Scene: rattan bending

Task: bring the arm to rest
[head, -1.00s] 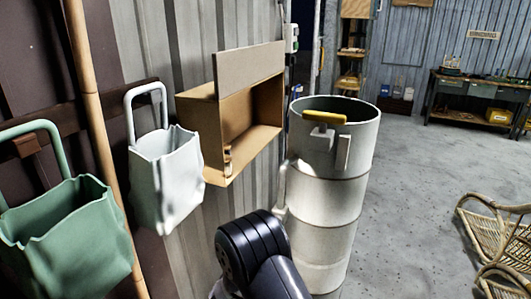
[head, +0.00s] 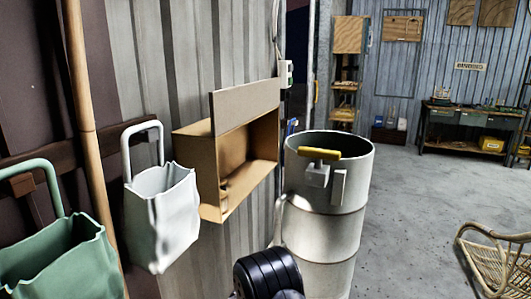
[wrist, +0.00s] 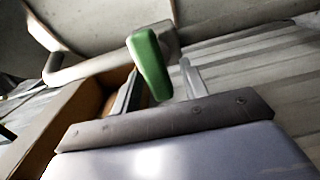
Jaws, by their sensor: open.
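My arm shows in the head view only as a black rounded joint (head: 268,272) at the bottom edge, in front of the foot of the pale drum (head: 325,225). My gripper is not visible in the head view. In the wrist view my gripper (wrist: 159,66) shows two thin fingers standing apart, one dark and one pale, above a dark plate. A green rounded piece (wrist: 149,62) appears between or just beyond the fingers; I cannot tell its depth or whether it touches them. The fingers do not look closed on it.
An open cardboard box (head: 245,158) is by the corrugated wall. White (head: 161,215) and green (head: 62,265) bags hang at left beside a bamboo pole (head: 80,90). The drum has a yellow handle (head: 320,154). A rattan frame (head: 490,258) lies right; grey floor (head: 415,210) is clear.

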